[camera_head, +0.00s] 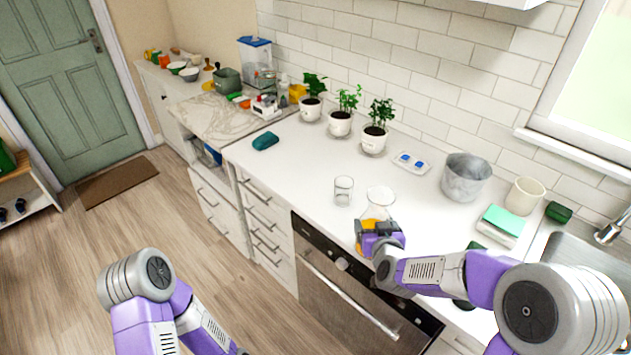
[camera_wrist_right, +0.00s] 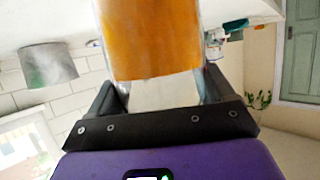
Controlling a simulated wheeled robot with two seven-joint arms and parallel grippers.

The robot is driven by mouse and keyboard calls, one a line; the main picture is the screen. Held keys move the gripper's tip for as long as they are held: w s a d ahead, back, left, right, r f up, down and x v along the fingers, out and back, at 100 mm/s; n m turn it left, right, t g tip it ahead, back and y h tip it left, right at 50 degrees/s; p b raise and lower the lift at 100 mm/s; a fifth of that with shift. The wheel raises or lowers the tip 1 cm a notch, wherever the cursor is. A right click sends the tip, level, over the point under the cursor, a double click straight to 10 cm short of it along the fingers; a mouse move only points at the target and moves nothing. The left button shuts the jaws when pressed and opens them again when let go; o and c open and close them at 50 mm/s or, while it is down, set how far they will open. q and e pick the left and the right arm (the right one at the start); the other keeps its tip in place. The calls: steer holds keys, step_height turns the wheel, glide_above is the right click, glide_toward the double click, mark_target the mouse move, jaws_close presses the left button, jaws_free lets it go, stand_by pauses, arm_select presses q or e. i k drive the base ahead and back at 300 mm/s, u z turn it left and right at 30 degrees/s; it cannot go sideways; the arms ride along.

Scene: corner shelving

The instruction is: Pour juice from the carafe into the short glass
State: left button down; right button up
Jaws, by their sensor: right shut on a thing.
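The glass carafe (camera_head: 380,200) with orange juice stands about upright near the counter's front edge, above the oven. My right gripper (camera_head: 376,228) is shut on it, partly hiding its lower part. I cannot tell whether its base touches the counter.
Several potted plants (camera_head: 340,122) line the wall behind. A small tray with blue items (camera_head: 412,163), a metal bucket (camera_head: 465,178), a cream pot (camera_head: 524,196) and stacked boxes (camera_head: 503,221) stand to the right.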

mark_target(344, 184)
steer(key=u, duration=1.7)
steer(key=i, duration=1.5)
steer(key=z, duration=3.25)
steer(key=i, duration=0.35)
